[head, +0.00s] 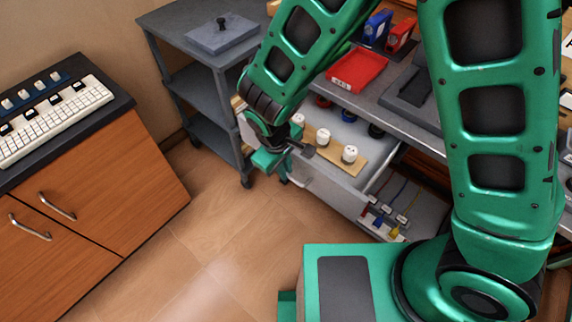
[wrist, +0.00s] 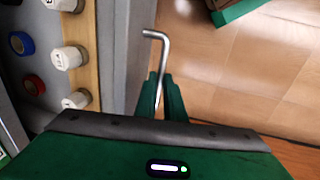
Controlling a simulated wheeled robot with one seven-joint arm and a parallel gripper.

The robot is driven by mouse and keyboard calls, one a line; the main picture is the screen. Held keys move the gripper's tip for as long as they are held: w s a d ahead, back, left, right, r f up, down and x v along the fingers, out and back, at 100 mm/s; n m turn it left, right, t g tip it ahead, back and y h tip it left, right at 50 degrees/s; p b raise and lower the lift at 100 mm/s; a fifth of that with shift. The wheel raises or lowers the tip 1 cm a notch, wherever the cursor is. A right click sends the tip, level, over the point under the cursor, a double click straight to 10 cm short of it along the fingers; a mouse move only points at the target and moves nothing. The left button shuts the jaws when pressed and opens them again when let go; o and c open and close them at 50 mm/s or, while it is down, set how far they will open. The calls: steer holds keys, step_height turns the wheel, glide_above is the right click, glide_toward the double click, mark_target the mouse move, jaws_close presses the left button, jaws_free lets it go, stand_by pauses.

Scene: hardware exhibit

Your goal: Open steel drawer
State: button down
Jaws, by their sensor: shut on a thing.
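The grey steel drawer (head: 335,197) stands pulled out of the bench, open enough to show its contents; its wall and front also show in the wrist view (wrist: 122,50). Its bent metal handle (wrist: 164,55) sticks out from the front. My gripper (head: 285,172) is at the drawer front, and its green fingers are shut around the handle in the wrist view (wrist: 161,97). The far part of the handle is hidden between the fingers. Inside the drawer is a wooden strip (head: 333,157) with white knobs, with red and blue round parts beside it.
A wooden cabinet (head: 95,200) with a keyboard (head: 50,125) on top stands at left. A grey shelf cart (head: 195,85) stands behind. The bench top holds a red tray (head: 357,70). A lower open compartment (head: 395,205) holds coloured cables. The floor (head: 220,240) before the drawer is clear.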

steer(key=c, duration=2.1)
jaws_free()
steer(key=shift+r, duration=0.15)
steer(key=r, duration=0.3)
steer(key=s+r, duration=0.1)
steer(key=r, duration=0.3)
steer(key=a+r, duration=0.1)
steer(key=r, duration=0.2)
steer(key=shift+s+a+r, duration=0.1)
steer(key=shift+s+r, duration=0.05)
steer(key=shift+s, duration=0.05)
